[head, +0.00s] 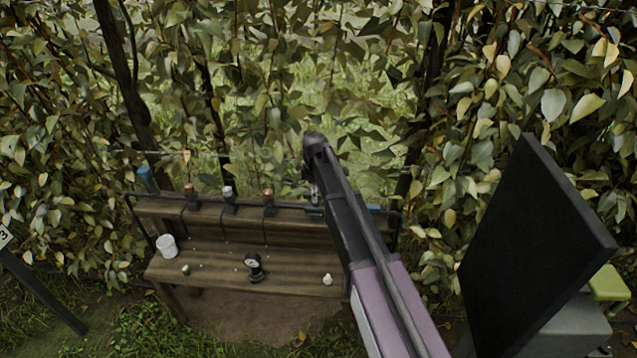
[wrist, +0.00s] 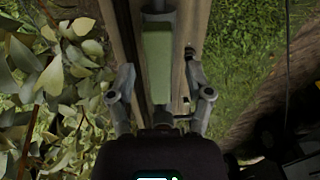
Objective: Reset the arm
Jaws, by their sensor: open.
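My arm (head: 385,270) reaches up and away from the lower right of the head view, its far joint raised in front of the foliage above a wooden bench. My gripper (wrist: 162,88) shows in the wrist view with its two fingers spread wide apart. I see nothing held between the fingers. Behind them run long wooden boards and a pale green strip. In the head view my gripper is mostly hidden by the arm.
The wooden bench (head: 220,268) holds a white cup (head: 166,246), a dark gauge (head: 254,266) and a small white item (head: 327,279). Several small bottles stand on its back shelf. Leafy branches (wrist: 45,75) crowd the wrist view's left. A dark panel (head: 535,250) stands at right.

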